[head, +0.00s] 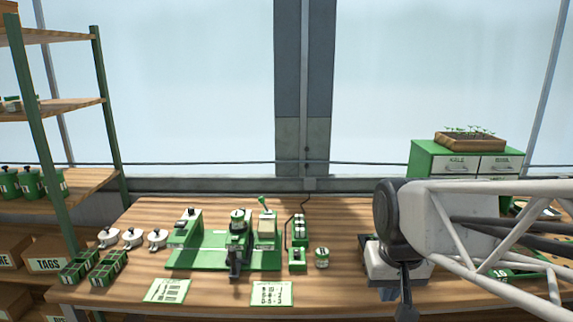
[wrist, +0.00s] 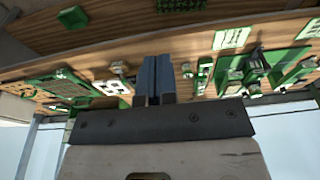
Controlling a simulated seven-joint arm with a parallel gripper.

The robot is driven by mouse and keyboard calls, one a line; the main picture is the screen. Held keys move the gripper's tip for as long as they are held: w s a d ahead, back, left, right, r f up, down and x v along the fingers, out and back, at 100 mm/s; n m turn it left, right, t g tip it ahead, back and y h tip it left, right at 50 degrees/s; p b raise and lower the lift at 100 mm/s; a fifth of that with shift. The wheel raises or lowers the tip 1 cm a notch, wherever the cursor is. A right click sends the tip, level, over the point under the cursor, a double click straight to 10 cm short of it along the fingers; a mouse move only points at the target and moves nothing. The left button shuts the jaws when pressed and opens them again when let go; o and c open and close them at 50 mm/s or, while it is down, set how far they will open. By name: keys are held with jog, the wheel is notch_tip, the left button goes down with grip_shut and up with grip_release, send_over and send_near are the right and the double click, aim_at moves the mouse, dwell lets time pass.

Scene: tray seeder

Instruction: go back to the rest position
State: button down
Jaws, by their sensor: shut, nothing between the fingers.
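My gripper (wrist: 157,78) shows in the wrist view with its two dark fingers together and nothing between them. No rest position is marked in these views.
Several white-lidded pots (head: 133,237) and green trays (head: 105,268) stand at the bench's left. Two cards (head: 271,293) lie at the front. A green cabinet (head: 424,160) stands at the back right. A shelf (head: 70,182) rises at the left.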

jog(key=s+d+f, duration=0.1)
jog(key=s+f, duration=0.1)
jog(key=s, duration=0.6)
jog(key=shift+s+f, duration=0.15)
jog(key=shift+f, duration=0.05)
